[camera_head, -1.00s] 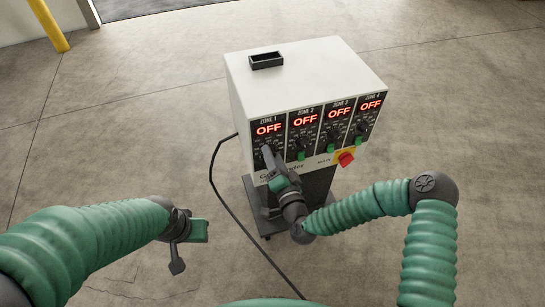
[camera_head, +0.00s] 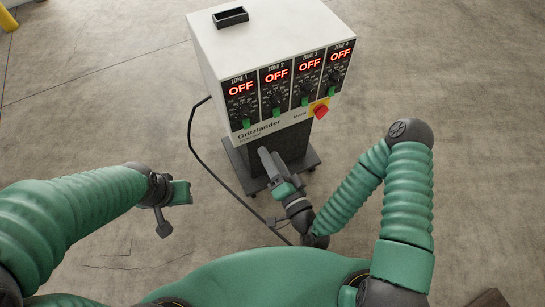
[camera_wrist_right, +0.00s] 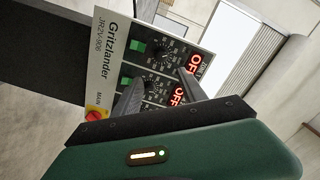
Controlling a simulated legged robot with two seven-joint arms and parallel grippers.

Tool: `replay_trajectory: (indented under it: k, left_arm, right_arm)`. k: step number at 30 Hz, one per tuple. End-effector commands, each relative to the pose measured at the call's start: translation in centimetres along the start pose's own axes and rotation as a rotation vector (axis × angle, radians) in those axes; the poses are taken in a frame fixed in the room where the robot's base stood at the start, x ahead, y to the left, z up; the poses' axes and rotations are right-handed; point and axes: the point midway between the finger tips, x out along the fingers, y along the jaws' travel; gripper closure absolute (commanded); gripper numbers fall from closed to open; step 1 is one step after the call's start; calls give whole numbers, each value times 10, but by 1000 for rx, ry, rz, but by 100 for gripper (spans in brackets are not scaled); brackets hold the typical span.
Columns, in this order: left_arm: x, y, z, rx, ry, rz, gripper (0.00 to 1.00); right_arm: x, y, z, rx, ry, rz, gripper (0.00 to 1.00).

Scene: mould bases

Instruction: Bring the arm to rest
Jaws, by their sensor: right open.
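My right gripper (camera_head: 272,160) is below and in front of the white control box (camera_head: 262,38), apart from its knobs. Its jaws are open and empty. In the right wrist view the two dark fingers (camera_wrist_right: 160,90) are spread in front of the box's panel (camera_wrist_right: 112,60). My right arm bends at an elbow on the right side. My left gripper (camera_head: 172,200) hangs at the left over bare floor, clear of the box; its jaw opening is not clear.
Several zone displays on the box read OFF in red, each above a green-tipped knob. A red main switch (camera_head: 321,111) sits on a yellow plate. The box stands on a dark wheeled base (camera_head: 237,161). A black cable (camera_head: 195,150) loops down its left side. Concrete floor around is mostly clear.

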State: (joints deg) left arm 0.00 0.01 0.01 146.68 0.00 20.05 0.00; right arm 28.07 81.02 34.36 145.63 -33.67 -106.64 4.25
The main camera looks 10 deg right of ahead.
Motion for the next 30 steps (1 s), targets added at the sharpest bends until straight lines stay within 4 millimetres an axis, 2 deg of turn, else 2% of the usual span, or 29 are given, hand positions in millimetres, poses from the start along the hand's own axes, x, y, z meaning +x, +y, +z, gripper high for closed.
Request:
replay_trajectory:
  k: [4,16,20,23,25,26,28,30]
  left_arm:
    - [-4,0,-1,0,0,0,64]
    - [-3,0,-1,0,0,0,64]
    - [-3,0,-1,0,0,0,64]
    - [-3,0,-1,0,0,0,64]
    - [-3,0,-1,0,0,0,64]
    - [-3,0,-1,0,0,0,64]
    - [-3,0,-1,0,0,0,64]
    - [-3,0,-1,0,0,0,64]
  right_arm:
    - [-9,-1,-1,0,1,0,51]
    - [-9,0,0,-2,-1,-1,51]
    - [-4,2,14,-95,-111,-2,51]
    - [-1,21,37,-296,-335,38,51]
    - [-5,46,41,-465,-511,115,51]
    - [-8,58,38,-531,-580,161,51]
    - [-20,81,19,-657,-713,285,51]
    - [-34,95,-8,-736,-810,416,51]
